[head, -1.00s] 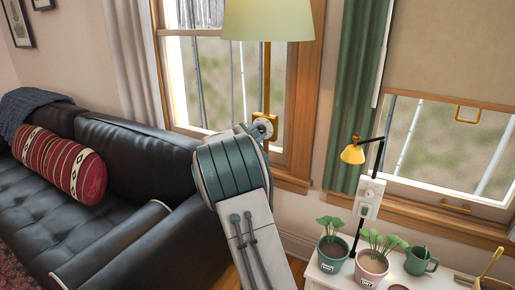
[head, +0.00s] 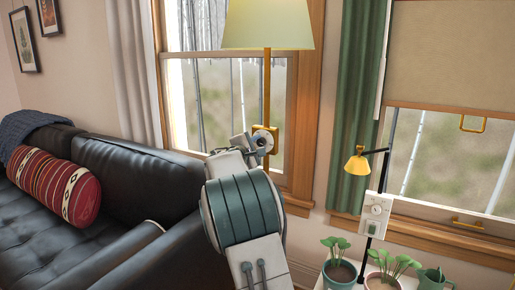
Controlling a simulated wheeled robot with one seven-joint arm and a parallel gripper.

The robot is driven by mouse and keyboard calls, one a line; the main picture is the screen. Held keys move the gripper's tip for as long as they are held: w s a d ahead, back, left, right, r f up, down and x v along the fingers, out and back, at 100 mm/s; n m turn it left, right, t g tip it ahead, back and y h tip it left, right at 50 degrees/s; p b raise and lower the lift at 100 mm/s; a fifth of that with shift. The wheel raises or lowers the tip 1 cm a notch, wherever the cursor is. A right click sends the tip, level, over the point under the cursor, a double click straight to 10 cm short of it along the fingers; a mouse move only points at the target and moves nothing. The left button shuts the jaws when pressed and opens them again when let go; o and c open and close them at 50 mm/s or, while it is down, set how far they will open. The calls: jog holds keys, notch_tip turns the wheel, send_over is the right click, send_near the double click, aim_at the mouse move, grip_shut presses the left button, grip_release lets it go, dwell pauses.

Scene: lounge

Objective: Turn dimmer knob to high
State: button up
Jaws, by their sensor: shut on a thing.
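The floor lamp (head: 268,28) has a pale green shade on a gold pole in front of the window. A gold box with a round white dial, the dimmer knob (head: 265,134), sits on the pole below the shade. My gripper (head: 259,144) is at the dial, shut on the knob. The fingers are small in the head view and partly hide the dial, so its setting cannot be read.
A black sofa (head: 140,187) with a red striped cushion (head: 62,186) stands at left. At right are a small yellow lamp (head: 358,163), a white panel with a dial (head: 375,212), potted plants (head: 340,270) and a green watering can (head: 433,280).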

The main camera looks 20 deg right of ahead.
jog(key=o, duration=1)
jog(key=shift+c, duration=0.2)
jog(key=shift+a, duration=0.1)
jog(key=v, duration=1.3)
jog(key=shift+s+a, duration=0.2)
jog(key=shift+s, duration=0.05)
